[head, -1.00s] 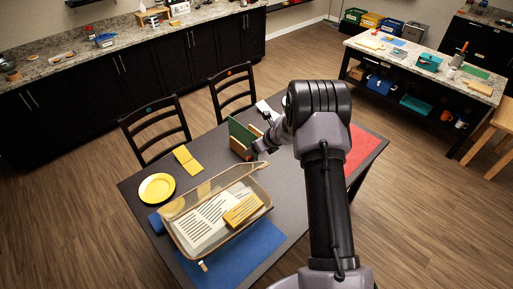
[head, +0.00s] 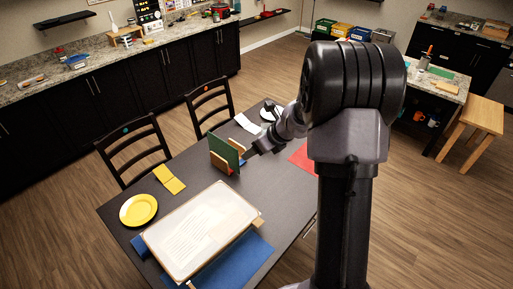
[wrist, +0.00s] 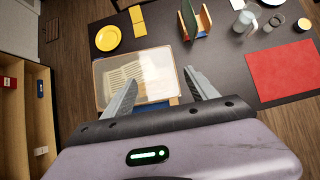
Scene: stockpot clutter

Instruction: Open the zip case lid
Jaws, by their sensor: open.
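The zip case (head: 200,232) lies on the dark table with its translucent lid lying flat over it. Printed paper shows dimly through the lid. The case also shows in the wrist view (wrist: 112,68), beyond my fingers. A tan piece (head: 257,222) shows at its right edge in the head view. My gripper (wrist: 160,92) is open and empty, apart from the case, with the case's near part seen between the fingers. In the head view my gripper (head: 262,146) shows small beside the green book, partly hidden by my arm.
A yellow plate (head: 138,209) and yellow cloth (head: 168,179) lie left of and behind the case. A blue mat (head: 240,262) lies at its near side. A green book (head: 224,150) stands in a wooden holder. A red mat (wrist: 281,72) and glassware (wrist: 243,21) are to the right.

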